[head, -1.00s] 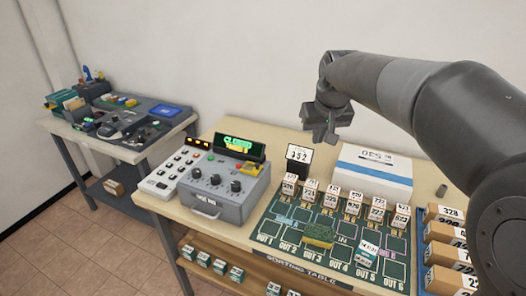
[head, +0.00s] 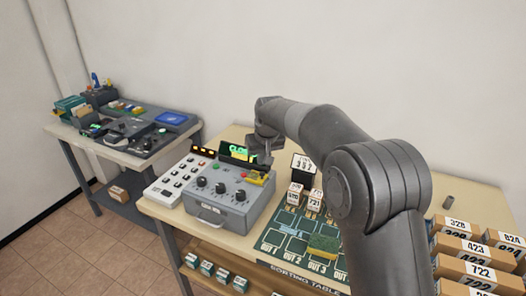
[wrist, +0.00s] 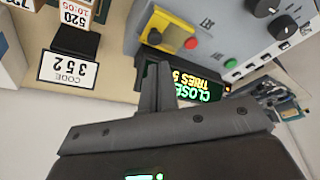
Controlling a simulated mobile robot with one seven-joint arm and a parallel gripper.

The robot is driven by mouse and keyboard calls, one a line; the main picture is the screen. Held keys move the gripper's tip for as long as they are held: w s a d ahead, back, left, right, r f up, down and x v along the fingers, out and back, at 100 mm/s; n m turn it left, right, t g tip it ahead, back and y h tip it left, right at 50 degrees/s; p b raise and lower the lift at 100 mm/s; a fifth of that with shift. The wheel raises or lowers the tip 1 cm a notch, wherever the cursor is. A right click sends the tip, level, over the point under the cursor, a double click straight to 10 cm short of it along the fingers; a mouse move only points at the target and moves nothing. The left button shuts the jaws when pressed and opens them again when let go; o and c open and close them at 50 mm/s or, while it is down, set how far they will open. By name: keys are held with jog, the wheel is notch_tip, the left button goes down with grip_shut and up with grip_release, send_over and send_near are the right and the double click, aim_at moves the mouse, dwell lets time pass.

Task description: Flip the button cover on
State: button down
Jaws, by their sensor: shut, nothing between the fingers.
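A yellow button cover (head: 257,178) sits at the right rear of the grey control box (head: 212,205). In the wrist view the cover (wrist: 172,34) has a dark part at its lower edge, beside a red button (wrist: 190,44). I cannot tell whether the cover is raised or lowered. My gripper (head: 264,158) is just behind and above the cover, in front of the lit green sign. In the wrist view my gripper (wrist: 155,72) has its fingers together and empty, pointing toward the box's rear edge and the cover. I see no clear contact.
The lit sign (wrist: 190,82) reading "CLOSED" stands close beside the fingers. A "352" code card (wrist: 70,70) is nearby. A keypad (head: 178,182) adjoins the box.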

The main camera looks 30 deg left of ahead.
aim_at(259, 172)
jog(key=shift+x, duration=1.95)
